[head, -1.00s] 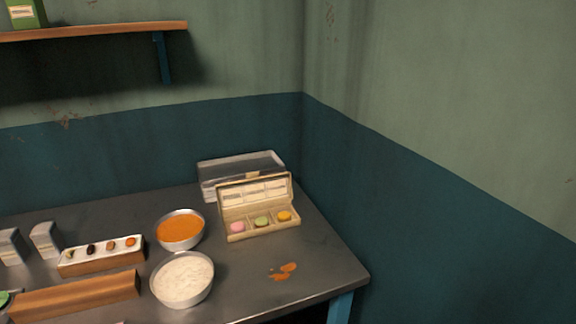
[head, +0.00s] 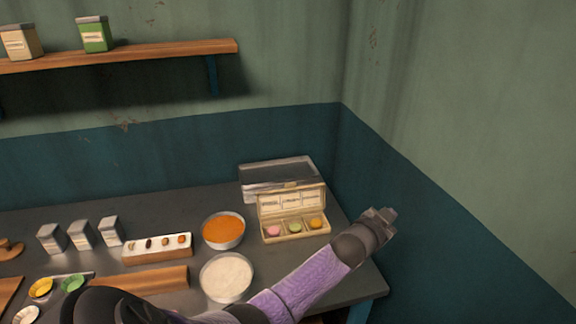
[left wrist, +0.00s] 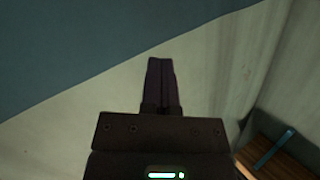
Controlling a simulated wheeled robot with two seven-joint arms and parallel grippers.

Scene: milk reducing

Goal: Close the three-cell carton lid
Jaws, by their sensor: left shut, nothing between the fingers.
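The three-cell carton (head: 295,237) sits on the table's right part in the head view. Its lid (head: 291,203) stands open, tilted up at the back, with labels on its inside. The cells hold a pink, a green and an orange macaron (head: 316,222). My left gripper (head: 389,213) is shut and empty. It appears to the right of the carton, apart from it in the picture, over the table's right edge. In the left wrist view the shut fingers (left wrist: 162,82) point at bare wall. My right gripper is not in view.
A clear-topped metallic box (head: 278,172) stands behind the carton. Bowls of orange powder (head: 223,231) and white powder (head: 226,278) stand to its left. A long box of small items (head: 157,249) lies farther left. A wooden shelf (head: 130,55) hangs above; the wall is close on the right.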

